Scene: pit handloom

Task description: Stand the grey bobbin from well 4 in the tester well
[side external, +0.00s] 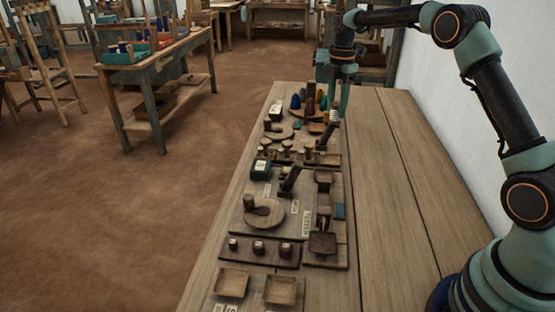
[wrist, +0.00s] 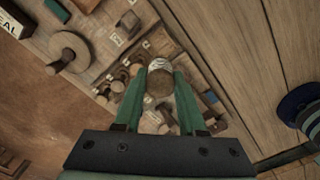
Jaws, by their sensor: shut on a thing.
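My gripper (side external: 338,104) is at the far end of the long bench, held above it. In the wrist view its two green fingers (wrist: 162,72) are shut on the grey bobbin (wrist: 159,83), which has a pale grey wound end and a brown wooden part. In the side view the bobbin (side external: 335,116) shows as a small pale piece below the fingers. A row of short wooden pieces (side external: 286,149) stands on a board just nearer than the gripper. I cannot tell which hollow is well 4 or which is the tester well.
Dark and coloured spools (side external: 310,97) stand close left of the gripper. A board with a round wooden disc (side external: 265,213), a dark green box (side external: 261,168) and two square trays (side external: 231,283) lie nearer. The bench's right side (side external: 385,180) is bare.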

